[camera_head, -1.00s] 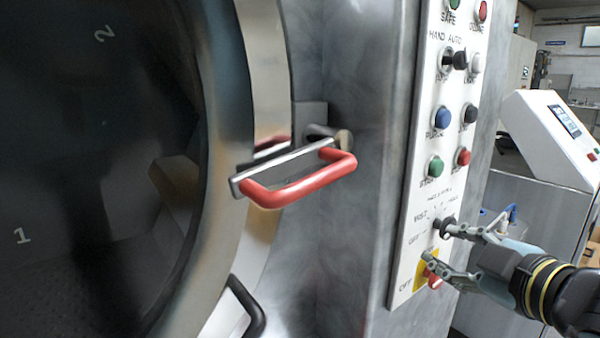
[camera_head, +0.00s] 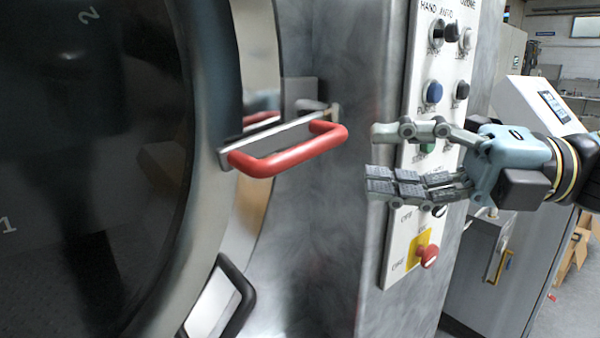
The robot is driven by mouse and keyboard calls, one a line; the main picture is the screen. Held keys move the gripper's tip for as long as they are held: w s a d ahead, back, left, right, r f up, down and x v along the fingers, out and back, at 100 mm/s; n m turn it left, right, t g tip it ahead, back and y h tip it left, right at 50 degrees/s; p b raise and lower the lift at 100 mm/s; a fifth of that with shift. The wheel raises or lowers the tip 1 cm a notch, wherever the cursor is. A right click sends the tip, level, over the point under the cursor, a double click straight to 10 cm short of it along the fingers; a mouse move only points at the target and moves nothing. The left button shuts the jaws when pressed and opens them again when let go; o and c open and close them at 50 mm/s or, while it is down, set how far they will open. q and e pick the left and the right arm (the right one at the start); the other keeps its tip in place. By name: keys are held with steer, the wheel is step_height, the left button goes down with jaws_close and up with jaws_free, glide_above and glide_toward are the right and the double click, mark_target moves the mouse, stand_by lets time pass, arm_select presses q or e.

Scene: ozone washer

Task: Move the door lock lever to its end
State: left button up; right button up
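The door lock lever has a red U-shaped handle (camera_head: 290,152) on a grey metal bar, at the edge of the round washer door (camera_head: 240,200). It sticks out across the door's metal rim, and its right end sits by a bracket on the machine front. My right gripper (camera_head: 375,160) comes in from the right, in front of the control panel. Its fingers are spread and empty, pointing left toward the red handle, with a gap between fingertips and handle. My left gripper is not in view.
The control panel (camera_head: 398,245) with buttons, switches and a red knob (camera_head: 428,256) on a yellow plate stands behind and below my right gripper. A black door handle (camera_head: 240,300) is lower on the rim. A white console (camera_head: 535,105) stands at the right.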

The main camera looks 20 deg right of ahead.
mark_target(312, 152)
steer(key=x, duration=0.7)
steer(key=shift+w+a+r, duration=0.2)
steer(key=shift+w+a, duration=0.1)
steer(key=shift+w+a+f, duration=0.1)
steer(key=shift+w+a, duration=0.2)
steer(key=shift+a, duration=0.35)
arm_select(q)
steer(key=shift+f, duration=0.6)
arm_select(e)
jaws_close()
